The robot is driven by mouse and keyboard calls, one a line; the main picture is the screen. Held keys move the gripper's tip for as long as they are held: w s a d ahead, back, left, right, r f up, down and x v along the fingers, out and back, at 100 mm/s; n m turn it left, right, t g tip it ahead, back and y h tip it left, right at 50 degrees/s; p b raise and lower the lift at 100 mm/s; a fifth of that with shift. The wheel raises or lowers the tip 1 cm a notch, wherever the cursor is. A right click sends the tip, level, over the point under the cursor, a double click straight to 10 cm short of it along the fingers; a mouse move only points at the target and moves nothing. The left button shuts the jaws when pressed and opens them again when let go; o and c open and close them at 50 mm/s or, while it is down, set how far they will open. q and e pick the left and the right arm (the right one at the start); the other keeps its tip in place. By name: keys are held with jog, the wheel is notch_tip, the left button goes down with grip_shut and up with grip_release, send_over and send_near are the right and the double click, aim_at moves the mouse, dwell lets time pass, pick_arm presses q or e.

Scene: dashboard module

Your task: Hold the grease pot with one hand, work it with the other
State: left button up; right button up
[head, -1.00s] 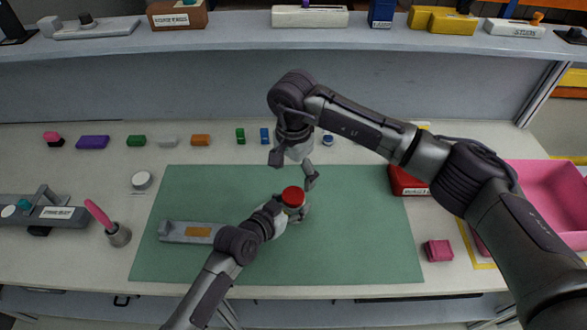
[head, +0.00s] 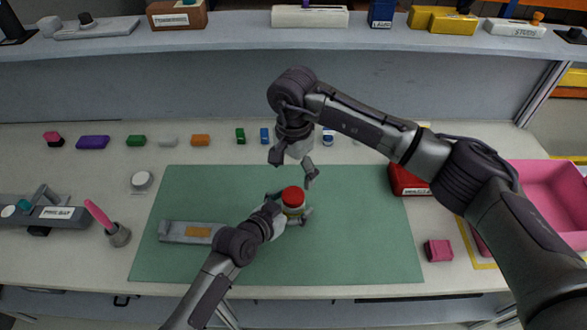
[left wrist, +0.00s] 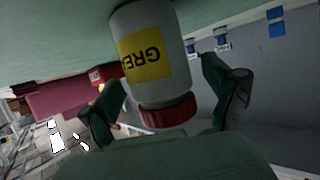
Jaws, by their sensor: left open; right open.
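The grease pot (head: 293,198) stands upright on the green mat (head: 370,225), its red lid on top. In the left wrist view the pot (left wrist: 185,68) shows upside down, with a yellow label partly reading "GREA". My left gripper (head: 291,206) is open, its fingers on either side of the pot with gaps showing in the wrist view (left wrist: 163,95). My right gripper (head: 293,168) is open and empty, pointing down above and behind the pot, apart from it.
A grey tray with an orange patch (head: 185,232) lies on the mat at left. A brush-like pink tool stands in a cup (head: 119,235). Several small coloured blocks line the back. A pink bin (head: 550,190) and red box (head: 408,182) are at right. The mat's right part is clear.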

pick_arm(q)
jog(key=v, duration=1.1)
jog(key=shift+s, duration=0.25)
jog(key=shift+a, duration=0.1)
